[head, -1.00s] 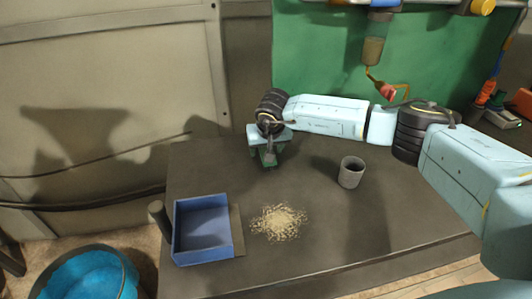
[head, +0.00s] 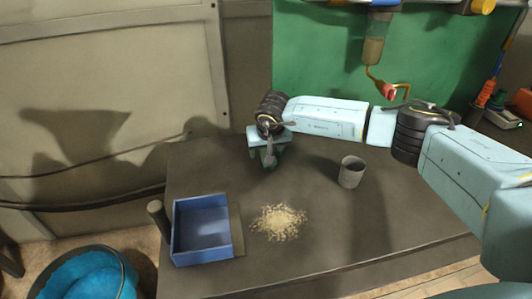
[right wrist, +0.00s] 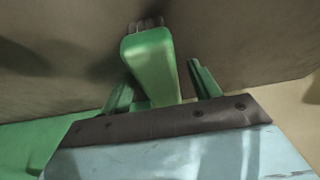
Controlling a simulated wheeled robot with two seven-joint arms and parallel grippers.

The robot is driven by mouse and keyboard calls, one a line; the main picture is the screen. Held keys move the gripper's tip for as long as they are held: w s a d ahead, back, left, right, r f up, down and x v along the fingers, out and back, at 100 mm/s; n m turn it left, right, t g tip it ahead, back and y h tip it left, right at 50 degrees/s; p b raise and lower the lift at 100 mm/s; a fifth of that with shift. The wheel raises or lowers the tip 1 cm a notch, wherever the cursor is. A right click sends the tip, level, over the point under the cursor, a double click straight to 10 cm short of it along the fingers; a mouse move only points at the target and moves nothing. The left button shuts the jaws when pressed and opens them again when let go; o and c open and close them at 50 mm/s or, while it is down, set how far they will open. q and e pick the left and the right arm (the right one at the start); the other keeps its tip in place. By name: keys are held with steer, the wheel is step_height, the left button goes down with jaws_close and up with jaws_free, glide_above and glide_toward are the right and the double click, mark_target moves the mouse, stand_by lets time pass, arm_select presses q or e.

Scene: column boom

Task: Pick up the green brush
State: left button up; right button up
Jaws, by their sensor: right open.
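The green brush (right wrist: 150,62) shows in the right wrist view, with its green block or handle pointing at my gripper and pale bristles at the far end. My right gripper (right wrist: 162,88) is open. Its two green fingers stand on either side of the brush, with gaps visible beside it. In the head view my right gripper (head: 267,157) is low over the back left part of the table and covers the brush, which I cannot make out there. My left gripper is not in view.
On the dark table (head: 320,240) stand a grey cup (head: 351,172), a pile of pale shavings (head: 278,222) and a blue dustpan-like tray (head: 202,230) at the left edge. A blue bucket (head: 85,275) is on the floor. A green panel (head: 325,50) rises behind.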

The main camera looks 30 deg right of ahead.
steer(key=shift+c, duration=0.3)
steer(key=c, duration=1)
steer(key=shift+c, duration=0.3)
step_height(320, 180, up, 11)
steer(key=shift+f+p, duration=0.2)
steer(key=shift+p, duration=0.15)
